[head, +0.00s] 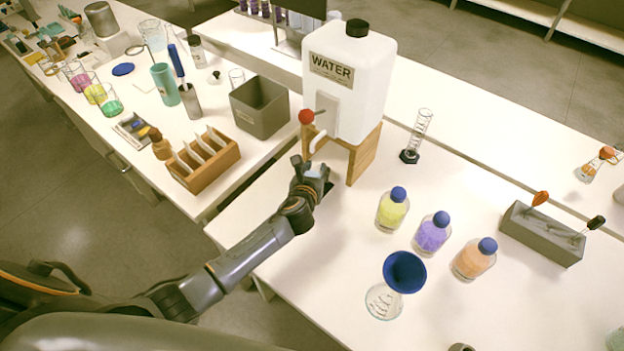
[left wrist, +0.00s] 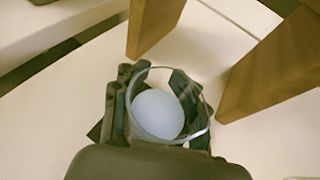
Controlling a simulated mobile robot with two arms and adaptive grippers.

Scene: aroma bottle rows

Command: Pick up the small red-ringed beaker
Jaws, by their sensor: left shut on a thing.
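My left gripper (head: 312,178) is at the near side of the wooden stand, below and close to the red-knobbed tap of the water tank. It also shows in the left wrist view (left wrist: 155,98), its fingers shut on a clear glass beaker (left wrist: 204,133) from both sides. The beaker's round rim and a pale blue-white round area inside it show from above. No red ring shows on it; its sides are mostly hidden by the fingers. In the head view the gripper covers most of it. My right gripper is not in view.
The white water tank (head: 350,75) stands on a wooden stand (head: 364,157), whose legs flank the gripper closely. Yellow (head: 392,211), purple (head: 432,235) and orange (head: 473,260) bottles and a blue funnel (head: 405,271) stand to the right. A grey bin (head: 262,118) and wooden rack (head: 207,174) are left.

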